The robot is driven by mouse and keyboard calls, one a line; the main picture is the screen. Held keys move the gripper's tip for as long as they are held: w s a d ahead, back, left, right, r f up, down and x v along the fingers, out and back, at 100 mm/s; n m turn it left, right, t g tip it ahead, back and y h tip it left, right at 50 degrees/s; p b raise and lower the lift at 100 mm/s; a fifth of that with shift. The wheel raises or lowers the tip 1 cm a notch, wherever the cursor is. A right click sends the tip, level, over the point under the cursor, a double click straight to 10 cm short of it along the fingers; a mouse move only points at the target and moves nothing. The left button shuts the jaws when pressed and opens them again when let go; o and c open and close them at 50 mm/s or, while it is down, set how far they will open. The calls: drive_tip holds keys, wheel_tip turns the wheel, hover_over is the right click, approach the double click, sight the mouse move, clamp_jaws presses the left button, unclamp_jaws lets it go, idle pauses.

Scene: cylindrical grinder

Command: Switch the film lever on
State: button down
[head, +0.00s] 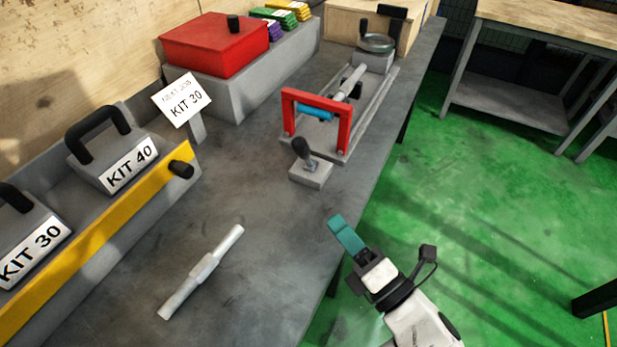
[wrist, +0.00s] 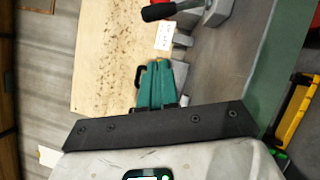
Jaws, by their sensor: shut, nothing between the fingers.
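A small lever with a black knob (head: 301,148) stands on a grey block (head: 311,175) on the bench, in front of the red guard. I take it for the film lever; no label on it is readable. In the head view the knob leans up and to the left. In the wrist view a black-handled lever (wrist: 158,12) shows at the top edge, partly cut off. My gripper (head: 336,222) has teal fingers shut together with nothing between them. It is at the bench's right edge, below and right of the lever, apart from it. Its fingers also show in the wrist view (wrist: 156,82).
The red guard (head: 288,118) frames the grinder bed behind the lever, with a blue cylinder (head: 315,113) under it. A pale stepped shaft (head: 200,273) lies on the open bench. KIT 40 (head: 128,165) and KIT 30 (head: 33,250) blocks stand left behind a yellow rail (head: 110,240).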

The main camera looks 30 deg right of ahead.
sight(305, 156)
drive_tip(key=shift+s+a+n, duration=0.15)
drive_tip(key=shift+a+n, duration=0.1)
drive_tip(key=shift+n, duration=0.05)
drive_tip(key=shift+w+a+r, duration=0.1)
drive_tip(key=shift+w+r, duration=0.1)
drive_tip(key=shift+w, duration=0.25)
drive_tip(key=d+r+p+x, duration=0.1)
drive_tip(key=p+x, duration=0.4)
drive_tip(key=x, duration=0.7)
drive_tip(key=shift+d+r, duration=0.15)
drive_tip(key=shift+d, duration=0.5)
drive_tip(key=shift+w, duration=0.1)
drive_tip(key=shift+p, duration=0.3)
